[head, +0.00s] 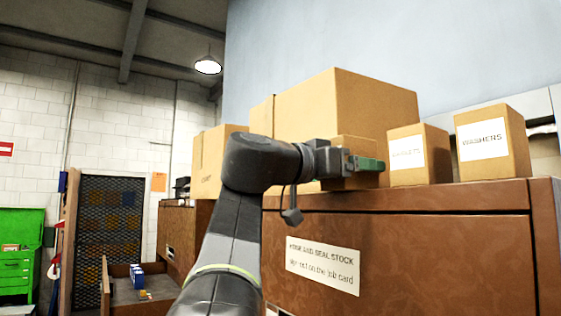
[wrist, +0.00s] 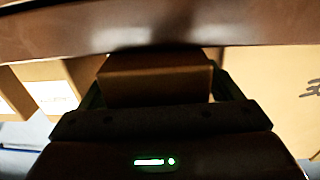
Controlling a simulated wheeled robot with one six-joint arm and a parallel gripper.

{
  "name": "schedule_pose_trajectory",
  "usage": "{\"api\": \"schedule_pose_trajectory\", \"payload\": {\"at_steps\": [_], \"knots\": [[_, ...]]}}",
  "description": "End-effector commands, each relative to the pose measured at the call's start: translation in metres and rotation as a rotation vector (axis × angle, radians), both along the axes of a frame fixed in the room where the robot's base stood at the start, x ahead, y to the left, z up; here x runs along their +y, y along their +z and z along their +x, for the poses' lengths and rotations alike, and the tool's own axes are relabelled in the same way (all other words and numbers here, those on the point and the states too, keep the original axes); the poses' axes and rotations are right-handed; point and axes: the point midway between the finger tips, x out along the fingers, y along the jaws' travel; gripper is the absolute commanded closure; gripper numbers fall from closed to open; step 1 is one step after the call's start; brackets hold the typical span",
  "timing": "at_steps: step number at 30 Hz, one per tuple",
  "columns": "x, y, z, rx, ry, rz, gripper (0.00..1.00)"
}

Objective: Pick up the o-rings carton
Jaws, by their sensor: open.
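A small brown carton (head: 355,145) stands on top of the brown cabinet, partly hidden behind my gripper (head: 368,165) in the head view. No label on it can be read, so I cannot confirm that it is the o-rings carton. In the wrist view the small carton (wrist: 158,82) sits between the two fingers of my open gripper (wrist: 160,92). A finger lies at each side of it. I cannot tell whether either finger touches it.
A carton with a blurred label (head: 418,155) and the washers carton (head: 492,143) stand to the right. A large carton (head: 345,100) rises behind. The cabinet (head: 420,250) has a raised brown edge below the cartons. An open drawer (head: 125,292) is at lower left.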

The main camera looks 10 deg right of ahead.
Motion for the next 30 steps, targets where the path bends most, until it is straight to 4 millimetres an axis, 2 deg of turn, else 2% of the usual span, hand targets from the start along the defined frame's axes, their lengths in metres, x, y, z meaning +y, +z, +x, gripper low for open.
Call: {"api": "schedule_pose_trajectory", "payload": {"at_steps": [7, 8, 15, 16, 25, 30], "knots": [[-0.0013, -0.0005, 0.0005, 0.0, 0.0, 0.0, 0.15], [-0.0013, -0.0005, 0.0005, 0.0, 0.0, 0.0, 0.18], [-0.0011, -0.0004, 0.0005, 0.0, 0.0, 0.0, 0.66], [-0.0011, 0.0, 0.0003, 0.0, 0.0, 0.0, 0.68], [-0.001, 0.0015, 0.0004, -0.001, 0.0, -0.001, 0.68], [-0.0011, 0.0087, 0.001, -0.002, 0.001, 0.0, 0.68]]}}
